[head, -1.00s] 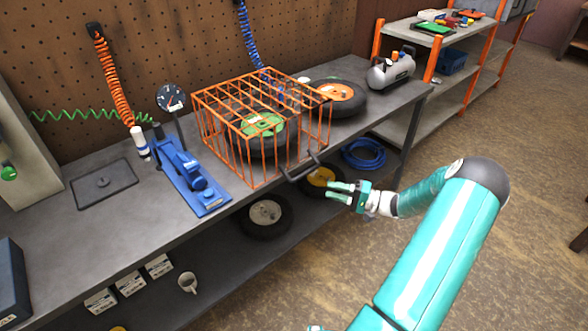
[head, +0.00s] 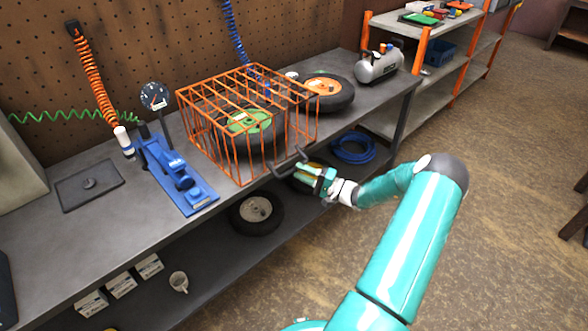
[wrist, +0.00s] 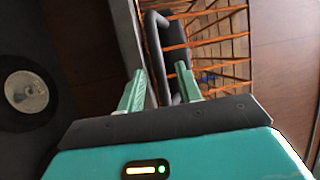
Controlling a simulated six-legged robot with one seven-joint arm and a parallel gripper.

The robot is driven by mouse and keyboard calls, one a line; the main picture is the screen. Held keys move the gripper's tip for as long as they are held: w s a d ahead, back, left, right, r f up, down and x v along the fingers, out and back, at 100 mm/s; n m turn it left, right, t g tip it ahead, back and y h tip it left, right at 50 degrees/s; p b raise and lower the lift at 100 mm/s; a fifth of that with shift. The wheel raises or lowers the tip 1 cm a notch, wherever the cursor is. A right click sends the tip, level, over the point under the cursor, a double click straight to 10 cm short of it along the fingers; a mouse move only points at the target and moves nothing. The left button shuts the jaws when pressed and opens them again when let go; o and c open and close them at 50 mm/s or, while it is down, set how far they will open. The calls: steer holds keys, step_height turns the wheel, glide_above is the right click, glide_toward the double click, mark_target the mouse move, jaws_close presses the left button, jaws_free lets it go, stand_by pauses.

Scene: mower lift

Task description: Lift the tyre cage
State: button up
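The tyre cage (head: 247,115) is an orange wire cage on the workbench, with a green-hubbed tyre (head: 250,126) inside it. A dark handle (head: 288,165) sticks out from its front side over the bench edge. My gripper (head: 308,172) is at this handle, in front of the cage. In the wrist view my gripper (wrist: 160,78) is open, with its two green fingers apart. The dark handle (wrist: 158,50) shows between and just beyond the fingertips, and the orange cage bars (wrist: 220,45) are behind it. Whether the fingers touch the handle cannot be told.
A blue tool (head: 178,175) stands left of the cage on the bench (head: 110,225). An orange-hubbed tyre (head: 328,91) and a compressor (head: 378,65) are to the right.

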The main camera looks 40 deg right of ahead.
mark_target(294, 168)
steer(key=x, duration=0.3)
steer(key=shift+w, duration=0.15)
jaws_close()
steer(key=shift+r, duration=0.1)
